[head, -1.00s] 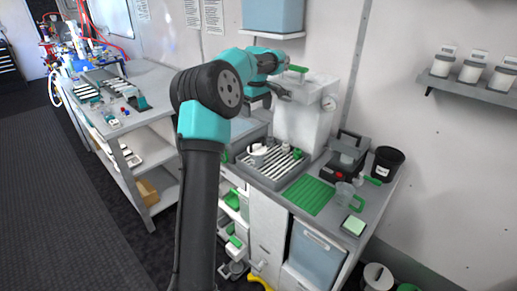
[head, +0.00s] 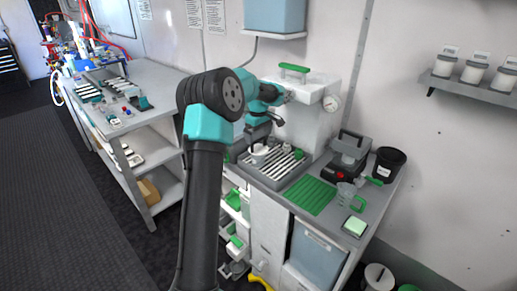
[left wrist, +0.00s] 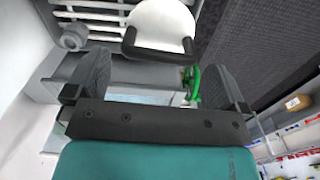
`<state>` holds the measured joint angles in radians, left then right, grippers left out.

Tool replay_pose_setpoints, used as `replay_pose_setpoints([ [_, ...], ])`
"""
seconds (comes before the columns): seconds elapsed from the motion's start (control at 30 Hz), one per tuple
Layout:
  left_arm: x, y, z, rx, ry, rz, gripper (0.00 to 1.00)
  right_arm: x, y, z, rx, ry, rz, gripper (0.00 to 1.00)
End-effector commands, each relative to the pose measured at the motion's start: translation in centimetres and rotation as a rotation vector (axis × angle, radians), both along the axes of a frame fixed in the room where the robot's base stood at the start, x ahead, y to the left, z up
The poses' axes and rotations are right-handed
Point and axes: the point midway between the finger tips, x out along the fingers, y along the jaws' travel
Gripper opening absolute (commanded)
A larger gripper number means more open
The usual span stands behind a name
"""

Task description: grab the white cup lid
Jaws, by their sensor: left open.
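My left gripper (head: 259,135) is above the slatted grey tray (head: 275,176), just over a small white rounded piece (head: 260,151). In the left wrist view a white rounded piece (left wrist: 163,18) with a dark curved band lies beyond the fingertips, at the top of the picture. I cannot tell whether it is the cup lid or the cup itself. My left gripper (left wrist: 155,62) is open, its two dark fingers spread wide, with nothing held between them. My right gripper is not in view.
A white machine (head: 305,120) with a gauge stands behind the tray. A green ribbed mat (head: 309,195), a clear jug (head: 345,193) and a black tub (head: 387,163) are to the right.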

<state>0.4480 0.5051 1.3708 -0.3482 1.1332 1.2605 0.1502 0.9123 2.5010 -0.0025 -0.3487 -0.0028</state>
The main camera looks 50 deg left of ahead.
Motion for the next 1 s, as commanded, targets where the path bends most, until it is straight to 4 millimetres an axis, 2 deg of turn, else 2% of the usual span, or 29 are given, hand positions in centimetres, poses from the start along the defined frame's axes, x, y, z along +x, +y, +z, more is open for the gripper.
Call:
replay_pose_setpoints([
  [0.17,0.0,0.0,-0.3,0.000,0.001,0.000,1.00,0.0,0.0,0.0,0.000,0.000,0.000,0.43],
  [0.5,0.0,-0.1,-4.4,-0.002,0.002,-0.001,1.00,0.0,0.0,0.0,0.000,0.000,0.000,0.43],
  [0.6,0.0,-0.1,-5.1,-0.001,0.000,-0.001,1.00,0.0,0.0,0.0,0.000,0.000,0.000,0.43],
  [1.0,0.0,-0.1,-5.2,-0.001,-0.001,-0.001,1.00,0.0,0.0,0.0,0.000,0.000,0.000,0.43],
])
